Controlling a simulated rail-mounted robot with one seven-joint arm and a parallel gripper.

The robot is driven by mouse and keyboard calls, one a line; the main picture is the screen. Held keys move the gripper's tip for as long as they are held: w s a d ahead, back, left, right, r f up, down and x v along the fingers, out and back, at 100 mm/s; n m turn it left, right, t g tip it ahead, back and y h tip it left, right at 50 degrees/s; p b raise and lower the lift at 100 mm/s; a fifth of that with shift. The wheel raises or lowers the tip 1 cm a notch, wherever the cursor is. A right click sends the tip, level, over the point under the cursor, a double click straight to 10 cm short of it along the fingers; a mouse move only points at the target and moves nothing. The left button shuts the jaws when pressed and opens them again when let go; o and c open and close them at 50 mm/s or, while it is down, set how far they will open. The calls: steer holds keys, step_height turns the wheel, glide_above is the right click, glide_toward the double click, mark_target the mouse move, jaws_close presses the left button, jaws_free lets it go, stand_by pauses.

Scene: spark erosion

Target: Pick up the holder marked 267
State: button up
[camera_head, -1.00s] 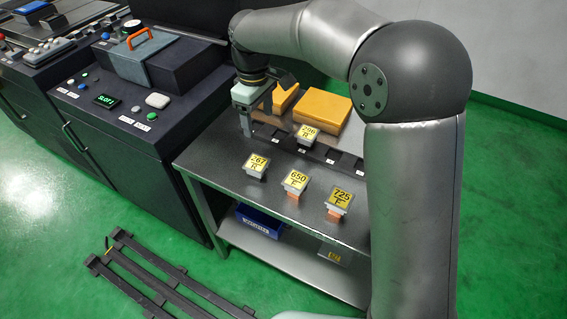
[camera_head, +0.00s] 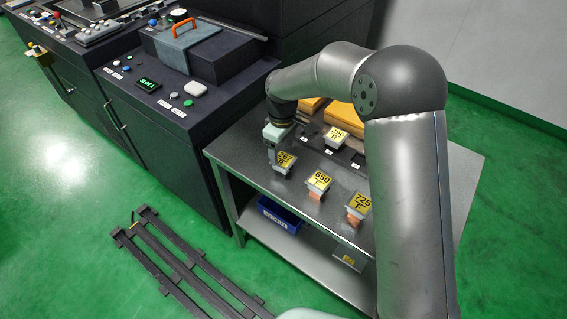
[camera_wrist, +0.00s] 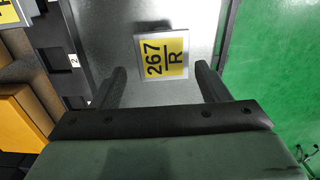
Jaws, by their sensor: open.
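The holder marked 267 R (camera_head: 285,160) has a yellow label with a pale rim and stands on the metal table (camera_head: 236,160) near its left side. It also shows in the wrist view (camera_wrist: 163,57), just beyond and between my finger tips. My gripper (camera_head: 274,157) is open at the holder's left and above it in the head view. In the wrist view my two fingers (camera_wrist: 160,80) are spread wide, with nothing held between them. The lower part of the holder is hidden.
Holders marked 650 (camera_head: 319,181) and 725 (camera_head: 359,204) stand to the right. Another holder (camera_head: 337,136) stands behind, near a dark slotted rack (camera_head: 345,153) and orange blocks (camera_head: 343,117). The dark machine (camera_head: 185,95) stands left of the table.

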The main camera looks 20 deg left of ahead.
mark_target(283, 159)
steer(key=f, duration=0.2)
steer(key=f+p, duration=0.1)
steer(key=shift+s+d+f, duration=0.3)
steer(key=shift+s+f, duration=0.05)
steer(key=shift+f, duration=0.5)
steer(key=c, duration=1)
steer(key=shift+w, duration=0.1)
steer(key=shift+r, duration=0.15)
